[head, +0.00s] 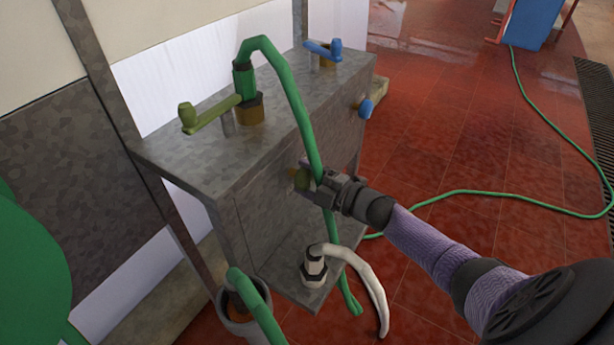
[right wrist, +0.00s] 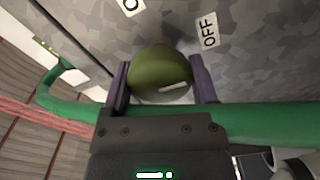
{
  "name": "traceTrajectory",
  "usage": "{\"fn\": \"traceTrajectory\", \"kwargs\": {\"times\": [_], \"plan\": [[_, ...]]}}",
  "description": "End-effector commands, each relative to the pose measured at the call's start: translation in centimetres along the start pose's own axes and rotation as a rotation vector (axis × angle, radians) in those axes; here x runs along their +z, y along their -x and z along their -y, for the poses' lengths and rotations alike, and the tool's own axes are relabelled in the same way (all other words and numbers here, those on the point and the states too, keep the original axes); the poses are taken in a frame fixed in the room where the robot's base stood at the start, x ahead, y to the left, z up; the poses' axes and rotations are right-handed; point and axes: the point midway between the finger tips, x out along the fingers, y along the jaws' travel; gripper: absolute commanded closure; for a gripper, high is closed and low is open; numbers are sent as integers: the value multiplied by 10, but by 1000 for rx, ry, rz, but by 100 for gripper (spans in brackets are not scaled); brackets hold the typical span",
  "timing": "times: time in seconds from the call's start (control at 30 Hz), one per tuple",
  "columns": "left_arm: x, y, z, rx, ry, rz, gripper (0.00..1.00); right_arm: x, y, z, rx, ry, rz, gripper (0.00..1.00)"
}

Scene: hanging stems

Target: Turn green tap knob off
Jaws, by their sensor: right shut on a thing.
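The green tap knob (right wrist: 160,70) sits on the grey metal face between the two fingers of my right gripper (right wrist: 161,84) in the right wrist view. A pale mark on the knob points toward the right, below the OFF label (right wrist: 209,31). Another label, partly cut off, is at the top. In the head view the knob (head: 301,179) is on the front of the metal box, partly hidden by my right gripper (head: 318,186), which is shut on it. A green hose (head: 296,105) passes in front of the box, close to the gripper. My left gripper is not in view.
The grey metal box (head: 185,165) carries a green lever (head: 210,114) and a blue lever (head: 323,49) on top. A blue knob (head: 365,108) is on its front, farther right. A white curved pipe (head: 365,275) stands on the lower shelf. The red tiled floor is mostly open.

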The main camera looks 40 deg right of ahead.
Motion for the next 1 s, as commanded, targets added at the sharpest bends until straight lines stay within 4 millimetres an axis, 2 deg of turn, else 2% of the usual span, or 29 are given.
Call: {"fn": "traceTrajectory", "kwargs": {"times": [0.53, 0.57, 0.63, 0.87, 1.0], "plan": [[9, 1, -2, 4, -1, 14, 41, 0, 0, 0, 0, -21, 1, 82], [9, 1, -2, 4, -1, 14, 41, 0, 0, 0, 0, -21, 1, 17], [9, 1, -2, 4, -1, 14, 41, 0, 0, 0, 0, -21, 1, 2], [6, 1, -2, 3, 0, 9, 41, 0, 1, 0, 0, -20, 0, 0], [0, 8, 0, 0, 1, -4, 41, -1, 16, -2, -2, -20, 1, 0]]}}
